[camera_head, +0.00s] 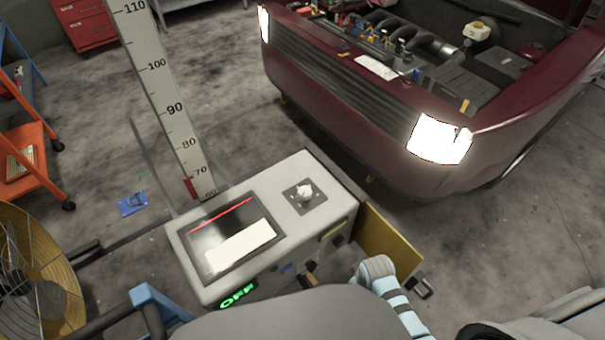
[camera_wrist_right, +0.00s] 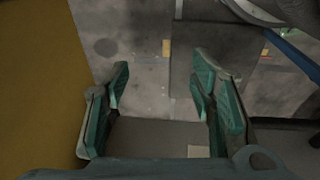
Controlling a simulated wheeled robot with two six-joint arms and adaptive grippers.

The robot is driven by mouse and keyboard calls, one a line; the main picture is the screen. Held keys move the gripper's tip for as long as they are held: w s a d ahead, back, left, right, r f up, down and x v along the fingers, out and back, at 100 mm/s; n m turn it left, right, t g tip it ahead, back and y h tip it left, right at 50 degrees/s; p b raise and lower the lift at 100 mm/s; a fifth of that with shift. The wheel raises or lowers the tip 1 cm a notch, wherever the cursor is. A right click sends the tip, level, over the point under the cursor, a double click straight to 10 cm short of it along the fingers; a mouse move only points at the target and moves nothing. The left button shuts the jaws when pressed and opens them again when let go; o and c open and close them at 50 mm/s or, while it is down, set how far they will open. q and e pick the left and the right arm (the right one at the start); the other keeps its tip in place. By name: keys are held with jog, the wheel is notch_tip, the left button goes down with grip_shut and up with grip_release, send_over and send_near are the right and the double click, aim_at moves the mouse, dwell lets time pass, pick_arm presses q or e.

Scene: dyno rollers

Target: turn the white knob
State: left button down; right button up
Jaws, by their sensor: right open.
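The white knob (camera_head: 306,192) sits on a dark square plate at the right end of the top of a light grey console (camera_head: 263,178), in the head view. Nothing touches the knob. My right gripper (camera_wrist_right: 160,67) shows in the right wrist view, open, with teal finger pads apart and nothing between them. The knob does not show in that view. In the head view, I cannot make out either gripper; grey and pale blue parts at the bottom edge hide the area in front of the console. My left gripper is not in view.
A dark red car (camera_head: 370,125) with an open bonnet is beyond. A yellow panel (camera_head: 387,247) stands right of the console, a fan (camera_head: 35,275) left.

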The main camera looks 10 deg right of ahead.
jog(key=w+a+r+n+p, duration=0.15)
jog(key=w+r, duration=0.25)
jog(key=r, duration=0.5)
jog(key=w+r+n+p, duration=0.1)
jog(key=w+r+p, duration=0.15)
jog(key=r, duration=0.75)
jog(key=n+g, duration=0.1)
jog(key=n, duration=0.5)
send_near(305, 191)
jog(key=shift+y, duration=0.4)
jog(key=s+d+f, duration=0.1)
jog(key=s+d, duration=0.1)
jog(key=s+d+f, duration=0.1)
jog(key=d+f, duration=0.1)
jog(key=shift+s+f, duration=0.15)
jog(key=shift+s, duration=0.25)
jog(key=w+a+r+n, duration=0.4)
jog(key=r+n, duration=0.1)
jog(key=r, duration=0.4)
jog(key=shift+g, duration=0.4)
jog(key=f+b, duration=0.1)
jog(key=f, duration=0.3)
jog(key=f+b, duration=0.1)
jog(key=f, duration=0.4)
jog(key=f+b, duration=0.1)
jog(key=f, duration=0.4)
jog(key=shift+w+d+f+b, duration=0.25)
jog(key=shift+b, duration=0.1)
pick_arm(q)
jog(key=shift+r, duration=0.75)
